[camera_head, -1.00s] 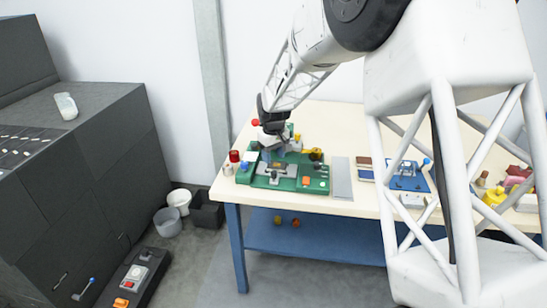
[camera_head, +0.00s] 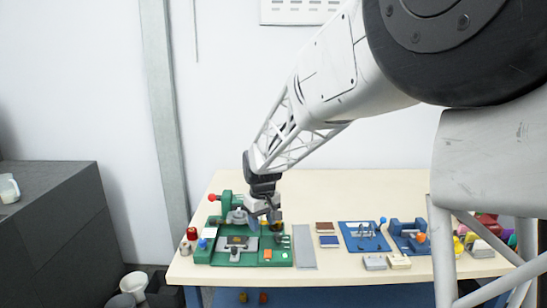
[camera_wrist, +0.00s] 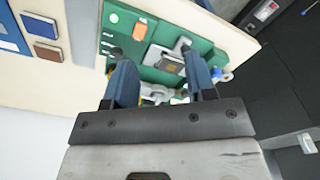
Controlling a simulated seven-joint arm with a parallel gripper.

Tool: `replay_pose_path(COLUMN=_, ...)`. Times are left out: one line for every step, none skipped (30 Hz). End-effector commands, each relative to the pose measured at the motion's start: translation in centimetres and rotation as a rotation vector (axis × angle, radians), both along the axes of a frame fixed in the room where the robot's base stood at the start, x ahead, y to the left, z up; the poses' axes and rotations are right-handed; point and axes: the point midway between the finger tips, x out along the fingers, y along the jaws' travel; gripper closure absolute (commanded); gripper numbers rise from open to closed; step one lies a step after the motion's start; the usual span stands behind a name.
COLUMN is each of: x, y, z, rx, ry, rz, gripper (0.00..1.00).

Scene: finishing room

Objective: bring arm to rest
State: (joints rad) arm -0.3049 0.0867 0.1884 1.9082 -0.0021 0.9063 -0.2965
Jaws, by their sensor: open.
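My gripper (camera_head: 268,214) is above the back right part of a green machine base (camera_head: 278,258) on the table. In the wrist view my gripper (camera_wrist: 165,88) shows two blue fingers spread apart, with nothing held between them. Beyond the fingers lie the green base (camera_wrist: 120,18) and a grey plate with a brown square (camera_wrist: 172,67). In the head view the grey plate (camera_head: 238,243) sits in the middle of the base. A grey clamp-like part (camera_head: 237,215) stands behind it. Whether the fingertips touch anything cannot be told.
On the pale table (camera_head: 350,190), a grey strip (camera_head: 304,246), brown and blue blocks (camera_head: 328,241) and blue fixtures (camera_head: 365,237) lie to the right. A red cylinder (camera_head: 192,234) stands left. A dark cabinet (camera_head: 60,230) is at far left. The back of the table is clear.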

Motion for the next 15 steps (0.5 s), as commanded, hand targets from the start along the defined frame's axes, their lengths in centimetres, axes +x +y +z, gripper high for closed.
replay_pose_path(x=-0.9, y=-1.0, z=0.9, rx=0.002, ry=-0.007, rz=-0.016, gripper=0.49)
replay_pose_path(x=-1.5, y=-1.5, z=1.2, rx=0.003, ry=-0.009, rz=-0.026, gripper=0.49)
replay_pose_path(x=-2.2, y=-2.2, z=1.7, rx=0.005, ry=-0.012, rz=-0.04, gripper=0.49)
replay_pose_path(x=-2.7, y=-2.7, z=2.1, rx=0.005, ry=-0.016, rz=-0.05, gripper=0.49)
replay_pose_path(x=-3.3, y=-3.3, z=2.4, rx=0.006, ry=-0.018, rz=-0.06, gripper=0.49)
replay_pose_path(x=-4.0, y=-3.9, z=2.9, rx=0.008, ry=-0.021, rz=-0.073, gripper=0.49)
replay_pose_path(x=-4.5, y=-4.4, z=3.2, rx=0.009, ry=-0.025, rz=-0.082, gripper=0.49)
replay_pose_path(x=-5.1, y=-4.9, z=3.6, rx=0.01, ry=-0.028, rz=-0.093, gripper=0.49)
replay_pose_path(x=-5.9, y=-5.5, z=4.0, rx=0.012, ry=-0.031, rz=-0.107, gripper=0.49)
replay_pose_path(x=-6.4, y=-6.0, z=4.3, rx=0.012, ry=-0.034, rz=-0.117, gripper=0.49)
replay_pose_path(x=-7.1, y=-6.5, z=4.6, rx=0.013, ry=-0.036, rz=-0.126, gripper=0.49)
replay_pose_path(x=-7.8, y=-7.1, z=4.9, rx=0.015, ry=-0.04, rz=-0.139, gripper=0.49)
replay_pose_path(x=-8.4, y=-7.6, z=5.2, rx=0.016, ry=-0.043, rz=-0.149, gripper=0.49)
replay_pose_path(x=-9.1, y=-8.0, z=5.4, rx=0.016, ry=-0.045, rz=-0.159, gripper=0.49)
replay_pose_path(x=-9.8, y=-8.6, z=5.8, rx=0.019, ry=-0.049, rz=-0.173, gripper=0.49)
